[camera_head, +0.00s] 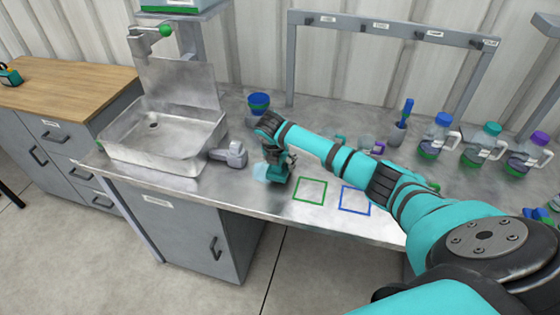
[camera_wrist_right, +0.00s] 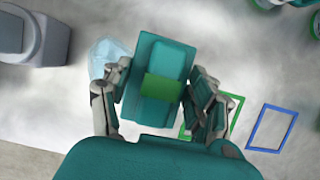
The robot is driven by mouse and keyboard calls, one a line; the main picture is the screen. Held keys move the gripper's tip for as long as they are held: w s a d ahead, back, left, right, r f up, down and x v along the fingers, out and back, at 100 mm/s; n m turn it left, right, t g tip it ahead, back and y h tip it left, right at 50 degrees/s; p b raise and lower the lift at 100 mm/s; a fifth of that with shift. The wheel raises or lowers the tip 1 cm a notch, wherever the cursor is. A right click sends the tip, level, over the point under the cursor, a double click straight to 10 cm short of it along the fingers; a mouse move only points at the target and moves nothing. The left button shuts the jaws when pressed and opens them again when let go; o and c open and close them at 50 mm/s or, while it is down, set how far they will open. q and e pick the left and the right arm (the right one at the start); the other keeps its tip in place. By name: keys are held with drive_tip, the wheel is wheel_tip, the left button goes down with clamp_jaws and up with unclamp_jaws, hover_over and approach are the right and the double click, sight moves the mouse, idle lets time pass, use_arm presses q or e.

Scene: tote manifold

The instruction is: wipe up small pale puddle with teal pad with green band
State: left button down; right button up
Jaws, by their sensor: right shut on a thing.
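The teal pad with a green band (camera_wrist_right: 158,62) is held between the fingers of my right gripper (camera_wrist_right: 158,90). In the head view my right gripper (camera_head: 279,166) is low over the steel bench, with the pad (camera_head: 277,176) under it. The small pale puddle (camera_wrist_right: 107,58) lies just left of the pad in the wrist view, partly hidden by a finger. It also shows in the head view (camera_head: 260,172), beside the pad. I cannot tell whether the pad touches the bench. My left gripper is in neither view.
A grey tap-like device (camera_head: 231,154) stands left of the puddle, near the sink (camera_head: 165,150). A green outlined square (camera_head: 310,190) and a blue one (camera_head: 355,200) lie to the right. A blue cup (camera_head: 258,104) and several bottles (camera_head: 437,137) stand farther back.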

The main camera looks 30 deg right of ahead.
drive_tip(key=shift+f+b, duration=0.35)
drive_tip(key=shift+f, duration=0.5)
idle(0.3)
